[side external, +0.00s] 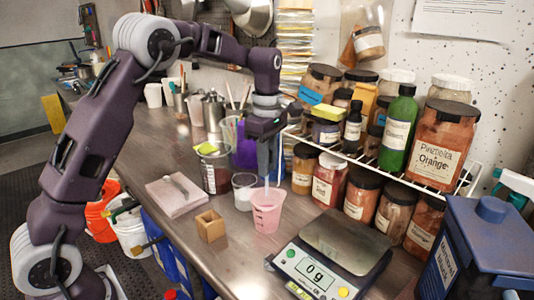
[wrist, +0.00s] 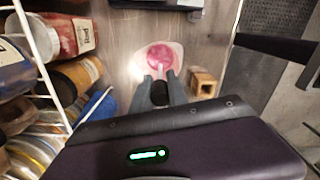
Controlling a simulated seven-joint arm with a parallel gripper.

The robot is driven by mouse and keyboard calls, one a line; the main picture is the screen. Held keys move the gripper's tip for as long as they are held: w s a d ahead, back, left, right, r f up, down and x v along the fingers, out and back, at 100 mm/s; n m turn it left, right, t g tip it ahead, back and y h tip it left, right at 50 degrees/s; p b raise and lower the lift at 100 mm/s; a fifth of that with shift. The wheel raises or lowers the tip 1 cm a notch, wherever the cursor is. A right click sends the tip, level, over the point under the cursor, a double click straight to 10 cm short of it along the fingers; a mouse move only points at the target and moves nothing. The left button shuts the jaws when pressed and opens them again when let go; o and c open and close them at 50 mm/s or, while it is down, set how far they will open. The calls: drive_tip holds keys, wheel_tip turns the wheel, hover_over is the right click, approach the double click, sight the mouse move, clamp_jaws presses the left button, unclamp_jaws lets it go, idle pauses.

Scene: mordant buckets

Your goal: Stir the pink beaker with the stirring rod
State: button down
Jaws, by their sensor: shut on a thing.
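The pink beaker (side external: 267,215) is a translucent cup with pink liquid and stands on the bench, left of the scale. In the wrist view the beaker (wrist: 146,58) lies just beyond my fingertips, with the pink liquid seen from above. My gripper (side external: 267,172) points down above the beaker and is shut on the thin, pale stirring rod (side external: 267,187). The rod's lower end goes down into the beaker's mouth; its tip is hidden by the wall and liquid. In the wrist view the rod (wrist: 160,70) shows between my fingers (wrist: 160,82).
A glass with white contents (side external: 243,195), a wooden block (side external: 210,226) and a dark jar (side external: 215,170) stand close left of the beaker. A digital scale (side external: 335,240) is at right. A wire rack (side external: 440,186) with several jars stands behind. A paper pad (side external: 174,194) lies left.

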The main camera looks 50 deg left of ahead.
sight(267, 192)
drive_tip(key=shift+f, duration=4.4)
